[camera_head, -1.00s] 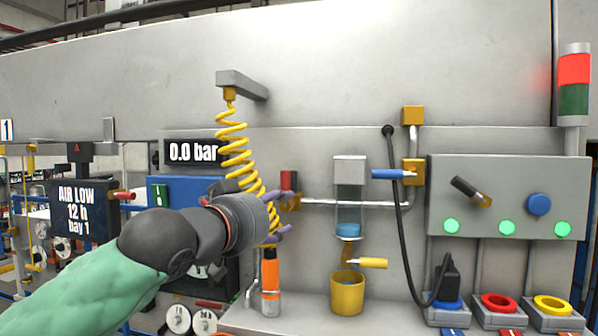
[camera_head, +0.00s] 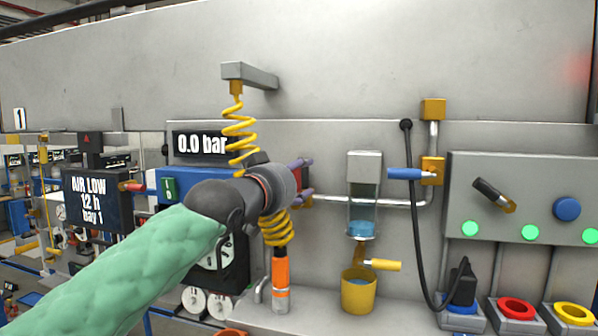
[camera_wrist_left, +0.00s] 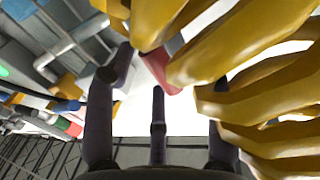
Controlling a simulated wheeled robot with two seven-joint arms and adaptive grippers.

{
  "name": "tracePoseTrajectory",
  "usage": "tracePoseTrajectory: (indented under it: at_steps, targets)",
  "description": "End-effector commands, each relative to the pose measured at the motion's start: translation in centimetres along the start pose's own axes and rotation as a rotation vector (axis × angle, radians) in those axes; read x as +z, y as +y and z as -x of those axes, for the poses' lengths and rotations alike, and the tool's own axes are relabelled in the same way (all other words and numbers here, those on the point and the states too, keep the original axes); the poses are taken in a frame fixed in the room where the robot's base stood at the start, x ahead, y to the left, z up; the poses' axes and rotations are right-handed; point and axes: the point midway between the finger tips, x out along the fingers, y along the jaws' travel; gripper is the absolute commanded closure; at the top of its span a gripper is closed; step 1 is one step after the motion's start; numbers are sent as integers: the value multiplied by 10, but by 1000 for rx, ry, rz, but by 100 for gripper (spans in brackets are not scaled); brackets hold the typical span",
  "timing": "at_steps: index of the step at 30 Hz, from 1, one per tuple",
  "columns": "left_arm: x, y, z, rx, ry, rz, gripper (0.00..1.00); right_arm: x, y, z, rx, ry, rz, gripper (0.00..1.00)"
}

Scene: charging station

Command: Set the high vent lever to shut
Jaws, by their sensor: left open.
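A red handle shows between the purple fingers of my left gripper (camera_head: 305,180); it is clearer in the left wrist view (camera_wrist_left: 160,72). The open fingers are around or beside this handle, mostly hiding it in the head view; contact cannot be told. A blue-handled lever (camera_head: 405,174) points left from a yellow valve (camera_head: 433,171) on the pipe at right. A yellow-handled lever (camera_head: 385,265) points right under the water bowl (camera_head: 361,229). No label shows which lever is the high vent. My right gripper is not in view.
A yellow coiled hose (camera_head: 239,130) hangs beside my left wrist and fills much of the wrist view. An orange-banded tool (camera_head: 281,283) hangs below it. A display (camera_head: 201,144) reads 0.0 bar. A grey panel (camera_head: 525,170) and black cable (camera_head: 416,225) stand right.

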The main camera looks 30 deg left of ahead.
Motion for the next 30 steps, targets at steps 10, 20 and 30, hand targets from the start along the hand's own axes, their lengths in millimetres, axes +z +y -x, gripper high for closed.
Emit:
tracePoseTrajectory:
  at_steps: [10, 20, 30]
  targets:
    - [1, 0, -8, -1, 0, 0, 45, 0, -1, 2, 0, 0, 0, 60]
    - [1, 0, -8, 0, 0, 0, 100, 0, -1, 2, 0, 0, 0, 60]
    - [2, -2, -7, -1, 8, 39, 100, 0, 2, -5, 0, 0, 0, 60]
